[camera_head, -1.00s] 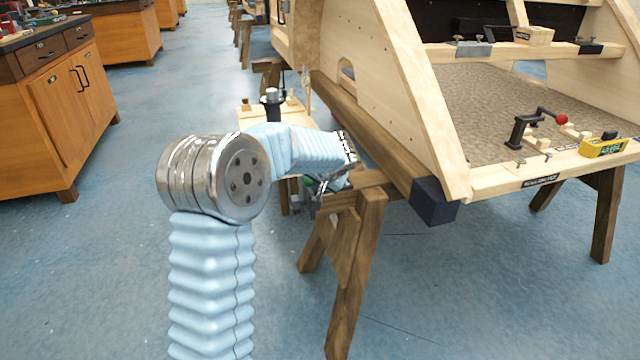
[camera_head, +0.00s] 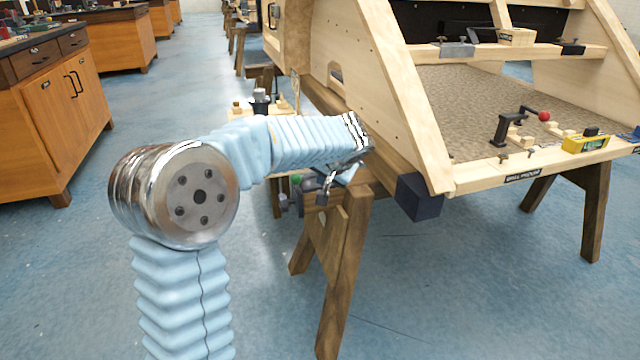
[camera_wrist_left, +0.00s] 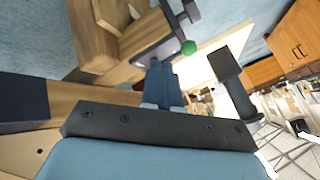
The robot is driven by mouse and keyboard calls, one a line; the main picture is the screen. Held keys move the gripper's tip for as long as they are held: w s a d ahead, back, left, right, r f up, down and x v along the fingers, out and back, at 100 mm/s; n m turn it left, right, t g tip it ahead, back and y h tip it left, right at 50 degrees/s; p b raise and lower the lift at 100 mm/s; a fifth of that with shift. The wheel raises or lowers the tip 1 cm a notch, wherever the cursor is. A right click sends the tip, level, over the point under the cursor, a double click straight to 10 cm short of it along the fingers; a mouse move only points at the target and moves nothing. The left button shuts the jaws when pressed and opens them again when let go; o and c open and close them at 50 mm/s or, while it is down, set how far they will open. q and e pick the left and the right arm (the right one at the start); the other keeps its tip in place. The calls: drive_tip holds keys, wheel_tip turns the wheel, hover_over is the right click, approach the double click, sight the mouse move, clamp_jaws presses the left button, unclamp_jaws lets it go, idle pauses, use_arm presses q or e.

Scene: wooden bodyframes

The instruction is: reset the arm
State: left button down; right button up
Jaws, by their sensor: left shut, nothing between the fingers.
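My left arm comes in from the bottom left of the head view, bends at a round metal joint and reaches right. My left gripper (camera_head: 324,192) is shut and empty. It is beside the sawhorse (camera_head: 345,262) and close to the near end of the wooden bodyframe (camera_head: 408,120), and partly hidden behind the wrist. I cannot tell whether it touches the wood. In the left wrist view, the dark gripper mount (camera_wrist_left: 155,130) crosses the picture, with wood and a green knob (camera_wrist_left: 188,47) beyond it. My right gripper is not in view.
The bodyframe's floor panel carries a clamp with a red knob (camera_head: 544,116) and a yellow level (camera_head: 586,144). A dark block (camera_head: 420,197) caps its lower beam. A wooden cabinet (camera_head: 50,112) stands at the left. The blue floor between is clear.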

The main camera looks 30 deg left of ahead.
use_arm(q)
drive_tip(key=s+d+f+m+g+h, duration=0.1)
drive_tip(key=s+d+f+h, duration=0.1)
drive_tip(key=d+f, duration=0.45)
drive_tip(key=s+d+f+m+g+h+p, duration=0.1)
drive_tip(key=d+f+h, duration=0.15)
drive_tip(key=f, duration=0.65)
drive_tip(key=s+d+f+m+g+h, duration=0.1)
drive_tip(key=s+d+f+h, duration=0.1)
drive_tip(key=d+f, duration=0.45)
drive_tip(key=s+d+f+n+h, duration=0.1)
drive_tip(key=s+d+f, duration=0.2)
drive_tip(key=s+f, duration=0.3)
drive_tip(key=s+d+f+n+g+h+p, duration=0.1)
drive_tip(key=s+d+f, duration=0.2)
drive_tip(key=s+f, duration=0.3)
drive_tip(key=s+d+f+n+h, duration=0.1)
drive_tip(key=s+d+f+h, duration=0.1)
drive_tip(key=s+f, duration=0.4)
drive_tip(key=s+d, duration=0.1)
drive_tip(key=s, duration=0.2)
drive_tip(key=shift+d+f, duration=0.15)
drive_tip(key=shift+d, duration=0.05)
